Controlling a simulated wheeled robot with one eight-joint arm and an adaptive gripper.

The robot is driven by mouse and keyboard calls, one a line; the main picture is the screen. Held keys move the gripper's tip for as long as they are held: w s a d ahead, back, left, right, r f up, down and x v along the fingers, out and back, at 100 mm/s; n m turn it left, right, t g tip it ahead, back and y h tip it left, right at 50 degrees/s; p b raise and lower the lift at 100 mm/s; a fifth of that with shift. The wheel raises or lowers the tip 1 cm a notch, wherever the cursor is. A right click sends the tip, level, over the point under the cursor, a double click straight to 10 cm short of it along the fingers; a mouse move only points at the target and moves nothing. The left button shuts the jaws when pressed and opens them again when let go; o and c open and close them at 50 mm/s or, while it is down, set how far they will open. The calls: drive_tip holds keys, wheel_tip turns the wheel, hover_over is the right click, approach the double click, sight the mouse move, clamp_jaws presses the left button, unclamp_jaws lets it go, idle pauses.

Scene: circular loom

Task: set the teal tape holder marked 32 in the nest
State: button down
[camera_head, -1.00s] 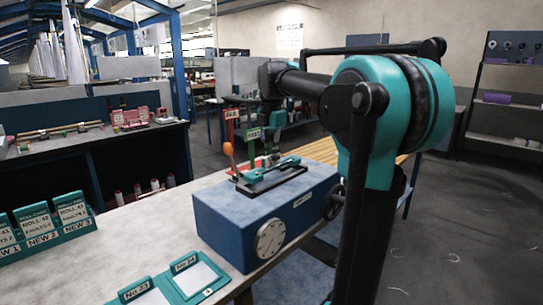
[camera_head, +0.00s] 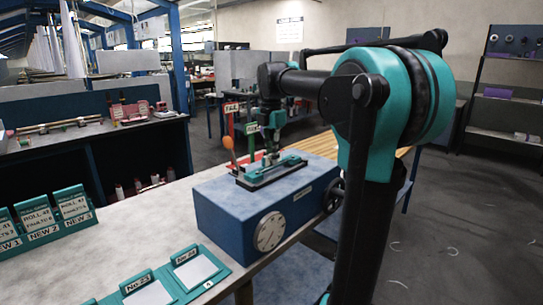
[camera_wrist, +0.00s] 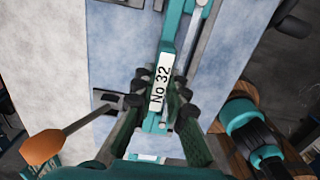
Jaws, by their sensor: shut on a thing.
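The teal tape holder (camera_wrist: 169,48) bears a white label reading No 32. My gripper (camera_wrist: 161,94) is shut on it, with a finger on each side of the label. In the head view my gripper (camera_head: 270,152) points down over the blue box, and the long teal holder (camera_head: 278,167) lies along the dark nest (camera_head: 258,186) on the box top. The holder is at or just above the nest; I cannot tell whether it touches the bottom. My fingers hide part of it.
An orange-knobbed lever (camera_head: 228,144) stands left of the nest, with a red and a green flag post behind. The blue box (camera_head: 225,215) carries a dial (camera_head: 270,231) and a dark handwheel (camera_head: 334,196). Teal trays (camera_head: 172,275) lie in front; a card rack (camera_head: 45,222) is left.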

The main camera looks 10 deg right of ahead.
drive_tip(key=shift+f, duration=0.45)
drive_tip(key=c, duration=1.5)
unclamp_jaws()
drive_tip(key=shift+o, duration=0.2)
wheel_tip(320, 180, up, 12)
